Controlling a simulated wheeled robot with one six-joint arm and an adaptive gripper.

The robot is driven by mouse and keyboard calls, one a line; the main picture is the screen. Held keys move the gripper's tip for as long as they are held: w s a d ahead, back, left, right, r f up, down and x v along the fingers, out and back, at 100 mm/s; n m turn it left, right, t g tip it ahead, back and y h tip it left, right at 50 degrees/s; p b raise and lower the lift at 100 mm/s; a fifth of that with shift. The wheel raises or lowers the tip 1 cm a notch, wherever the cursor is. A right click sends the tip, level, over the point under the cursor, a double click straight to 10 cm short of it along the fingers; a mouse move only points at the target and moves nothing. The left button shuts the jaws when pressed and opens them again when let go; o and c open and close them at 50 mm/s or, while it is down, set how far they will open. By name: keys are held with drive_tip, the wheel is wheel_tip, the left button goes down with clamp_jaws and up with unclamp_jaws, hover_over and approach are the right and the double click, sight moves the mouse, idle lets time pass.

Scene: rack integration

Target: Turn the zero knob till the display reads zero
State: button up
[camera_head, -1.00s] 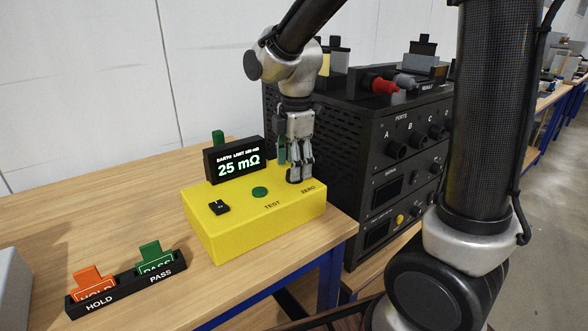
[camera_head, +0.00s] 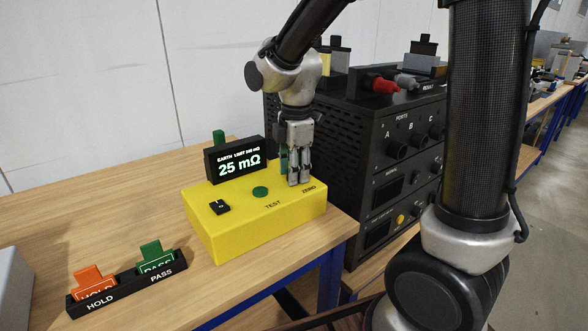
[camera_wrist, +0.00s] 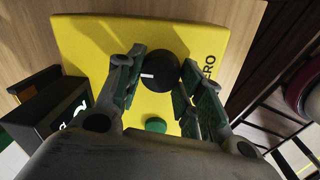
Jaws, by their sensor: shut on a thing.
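The yellow tester box (camera_head: 240,232) sits on the wooden table. Its black display (camera_head: 238,163) reads 25 mΩ. A green TEST button (camera_head: 260,192) and a small black switch (camera_head: 219,207) are on its top. My gripper (camera_head: 299,182) points down at the ZERO end of the box. In the wrist view the black zero knob (camera_wrist: 158,72), with a white mark pointing left, lies between the fingertips of my gripper (camera_wrist: 160,75), which are shut on it. In the head view the fingers hide the knob.
A black rack (camera_head: 345,165) with ports and knobs stands close to the right of the box. A black holder (camera_head: 125,285) with an orange HOLD tag (camera_head: 92,283) and a green PASS tag (camera_head: 153,257) lies at the front left.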

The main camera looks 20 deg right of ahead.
drive_tip(key=m, duration=0.4)
drive_tip(key=shift+w+m, duration=0.1)
drive_tip(key=shift+m, duration=0.3)
drive_tip(key=m, duration=0.5)
drive_tip(key=shift+w+h, duration=0.1)
drive_tip(key=shift+h, duration=0.2)
drive_tip(key=m, duration=0.5)
drive_tip(key=shift+w+g, duration=0.1)
drive_tip(key=shift+g, duration=0.2)
drive_tip(key=m, duration=0.4)
drive_tip(key=shift+m, duration=0.3)
drive_tip(key=o, duration=1)
